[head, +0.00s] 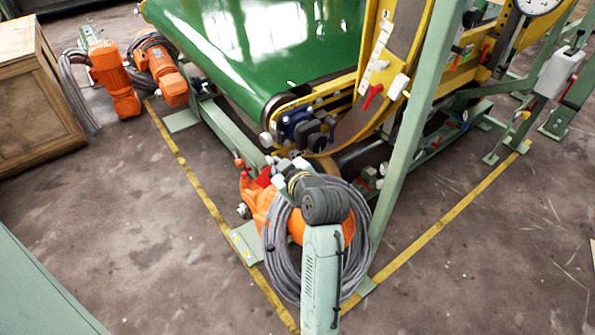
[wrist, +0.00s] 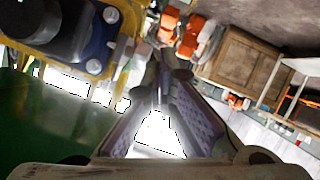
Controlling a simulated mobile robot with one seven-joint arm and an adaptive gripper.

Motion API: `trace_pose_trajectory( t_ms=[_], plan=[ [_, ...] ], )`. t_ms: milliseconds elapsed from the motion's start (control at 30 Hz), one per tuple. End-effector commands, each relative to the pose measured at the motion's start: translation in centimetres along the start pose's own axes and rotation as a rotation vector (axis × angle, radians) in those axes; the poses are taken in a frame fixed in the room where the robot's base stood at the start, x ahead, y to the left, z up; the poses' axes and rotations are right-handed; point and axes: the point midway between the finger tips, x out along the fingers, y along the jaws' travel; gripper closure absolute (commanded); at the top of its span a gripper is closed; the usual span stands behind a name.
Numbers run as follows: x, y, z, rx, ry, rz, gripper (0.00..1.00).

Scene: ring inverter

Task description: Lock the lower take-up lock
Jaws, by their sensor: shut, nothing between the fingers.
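I cannot tell for sure which part is the lower take-up lock. One candidate is a red lever (head: 372,96) on the yellow frame. Another is a red part (head: 264,178) low beside my wrist, partly hidden by it. At the belt's near corner sits a blue bearing block (head: 293,124) with dark round knobs (head: 318,138). The blue block also shows large at upper left in the wrist view (wrist: 97,47). My gripper (head: 279,163) is just below and left of this block. In the wrist view its fingers (wrist: 160,62) come together, empty and apart from the block.
The green belt (head: 270,45) lies behind. A green post (head: 415,130) rises right of my arm. A grey cable coil (head: 283,262) and orange machine (head: 258,198) are under my wrist. Orange motors (head: 114,80) and a wooden crate (head: 35,95) stand left.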

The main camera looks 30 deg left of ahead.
Motion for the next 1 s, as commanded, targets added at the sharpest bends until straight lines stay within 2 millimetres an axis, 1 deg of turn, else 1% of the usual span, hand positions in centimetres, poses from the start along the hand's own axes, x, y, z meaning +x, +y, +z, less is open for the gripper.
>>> trace_pose_trajectory(
  t_ms=[33,100,433,567,667,1000],
  plan=[
    [0.0,-0.2,0.6,0.000,-0.013,-0.009,1.00],
    [0.0,-0.3,1.0,-0.001,-0.021,-0.015,1.00],
    [0.1,-0.2,0.9,-0.001,-0.021,-0.015,1.00],
    [0.9,-0.3,0.9,-0.001,-0.021,-0.016,1.00],
    [2.4,-0.3,0.8,-0.001,-0.022,-0.017,1.00],
    [9.6,-0.3,0.9,0.000,-0.021,-0.017,1.00]
  ],
)
